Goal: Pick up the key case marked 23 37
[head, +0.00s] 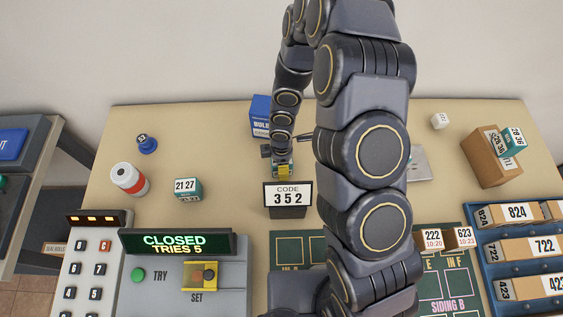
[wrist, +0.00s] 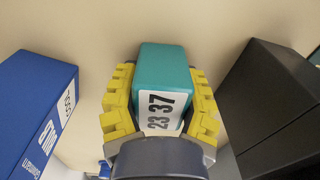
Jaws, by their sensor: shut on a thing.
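In the wrist view, the key case marked 23 37 (wrist: 163,75) is a teal box with a white label. The yellow ridged fingers of my gripper (wrist: 160,105) are closed against its two sides. In the head view, my gripper (head: 283,168) is behind the code stand (head: 288,196) that reads 352. Only a little teal of the case shows there. I cannot tell whether the case touches the table.
A blue box (wrist: 38,110) stands left of my gripper and the dark code stand (wrist: 275,100) right of it. Another teal case marked 21 27 (head: 188,189), a red-white jar (head: 130,180) and a keypad console (head: 95,255) are at left. A cardboard box (head: 487,160) is at right.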

